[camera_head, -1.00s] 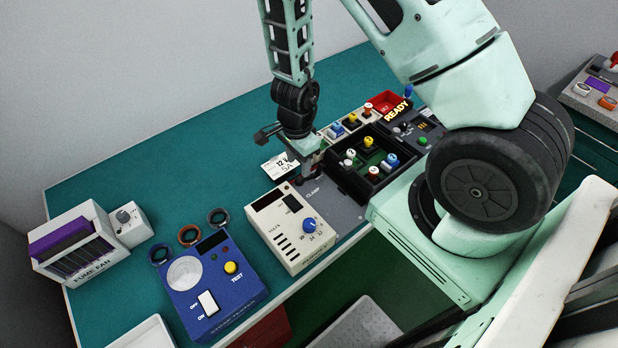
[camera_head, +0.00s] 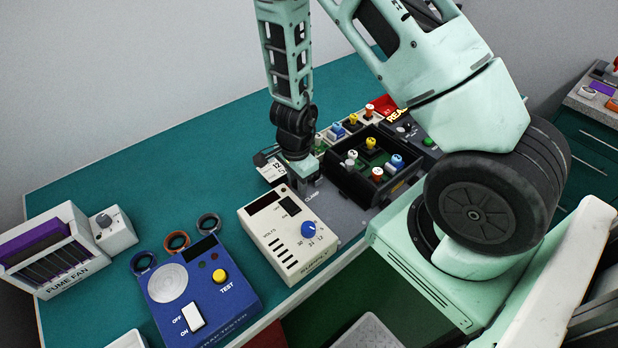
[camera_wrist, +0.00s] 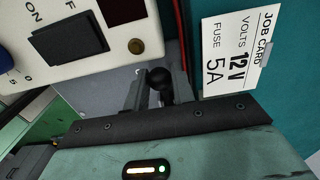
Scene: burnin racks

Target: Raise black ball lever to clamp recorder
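A black ball (camera_wrist: 157,78), the knob of the lever, sits between the two fingers of my gripper (camera_wrist: 160,88) in the wrist view. The fingers lie close on both sides of it. I cannot tell whether they press on it. The lever's stem is hidden. In the head view my gripper (camera_head: 304,172) points down over the grey panel (camera_head: 337,212) marked CLAMP, and it hides the ball there. I cannot make out the recorder.
A white job card (camera_wrist: 237,50) reading 12 V, fuse 5A lies beside the fingers. The cream supply box (camera_head: 290,235) stands in front of the grey panel, and a black compartment tray (camera_head: 345,180) with coloured knobs to its right. The blue tester (camera_head: 240,296) is at the front left.

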